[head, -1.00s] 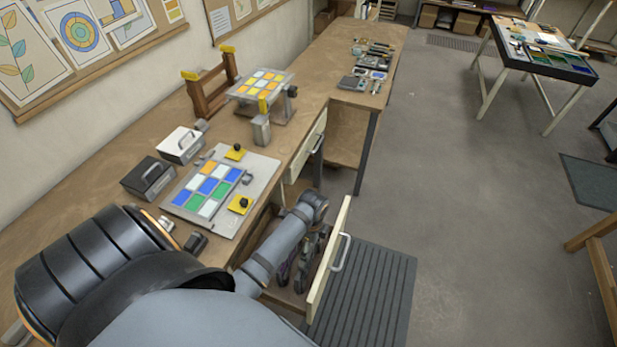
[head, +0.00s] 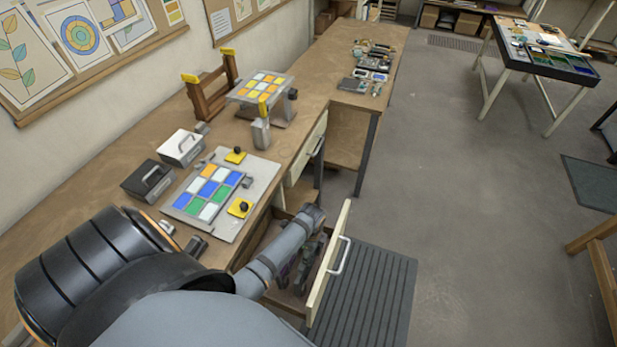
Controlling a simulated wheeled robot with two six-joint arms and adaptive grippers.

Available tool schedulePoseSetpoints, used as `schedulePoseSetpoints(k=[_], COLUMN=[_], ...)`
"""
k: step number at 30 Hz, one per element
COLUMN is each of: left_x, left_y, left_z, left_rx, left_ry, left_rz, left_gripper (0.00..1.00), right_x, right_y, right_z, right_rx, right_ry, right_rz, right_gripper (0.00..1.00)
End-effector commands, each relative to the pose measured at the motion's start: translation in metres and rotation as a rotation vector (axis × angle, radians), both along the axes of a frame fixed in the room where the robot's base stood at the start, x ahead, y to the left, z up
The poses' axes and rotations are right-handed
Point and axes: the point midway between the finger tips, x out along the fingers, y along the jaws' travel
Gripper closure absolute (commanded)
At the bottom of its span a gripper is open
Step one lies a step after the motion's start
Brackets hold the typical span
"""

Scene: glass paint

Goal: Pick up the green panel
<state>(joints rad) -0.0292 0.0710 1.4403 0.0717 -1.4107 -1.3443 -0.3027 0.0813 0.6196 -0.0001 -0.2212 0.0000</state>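My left gripper (head: 303,268) points down into the open drawer (head: 329,265) at the bench front. Its fingers are small and dark against the drawer, so their opening cannot be made out. No panel shows clearly in or under it, and my arm hides part of the drawer inside. Green cells (head: 222,193) show in the coloured glass board (head: 259,185) on the bench, left of and above the gripper. Dark green panels (head: 546,55) also lie on the far table (head: 566,70). My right gripper is not in view.
A black box (head: 148,181) and a white box (head: 181,148) with handles stand left of the board. A raised stand with a coloured panel (head: 263,88) is behind it. A ribbed mat (head: 370,295) lies on the floor. The floor to the right is mostly clear.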

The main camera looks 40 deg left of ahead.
Motion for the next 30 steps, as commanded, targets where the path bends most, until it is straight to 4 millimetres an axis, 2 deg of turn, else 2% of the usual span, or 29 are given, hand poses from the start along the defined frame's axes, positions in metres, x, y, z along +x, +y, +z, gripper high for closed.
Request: schedulePoseSetpoints(k=[1, 9, 12, 22, 26, 30], left_x=[0.000, 0.000, 0.000, 0.001, 0.001, 0.001], left_y=[0.000, 0.000, 0.000, 0.000, 0.000, 0.000], left_z=[0.000, 0.000, 0.000, 0.006, 0.021, 0.044], left_rx=[0.000, 0.000, 0.000, -0.001, 0.000, 0.000], left_ry=[0.001, 0.001, 0.001, -0.002, -0.004, -0.005], left_rz=[0.000, 0.000, 0.000, 0.000, 0.000, -0.001], left_gripper=[0.53, 0.89, 1.00, 1.00, 1.00, 1.00], right_x=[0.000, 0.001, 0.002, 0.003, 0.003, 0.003], right_y=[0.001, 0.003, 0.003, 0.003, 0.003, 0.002], right_z=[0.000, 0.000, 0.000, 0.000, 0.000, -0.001], right_rx=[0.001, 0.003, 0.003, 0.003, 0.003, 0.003], right_ry=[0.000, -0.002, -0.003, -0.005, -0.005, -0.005], right_rz=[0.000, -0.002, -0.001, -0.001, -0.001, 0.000], right_gripper=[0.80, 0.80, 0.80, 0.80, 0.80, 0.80])
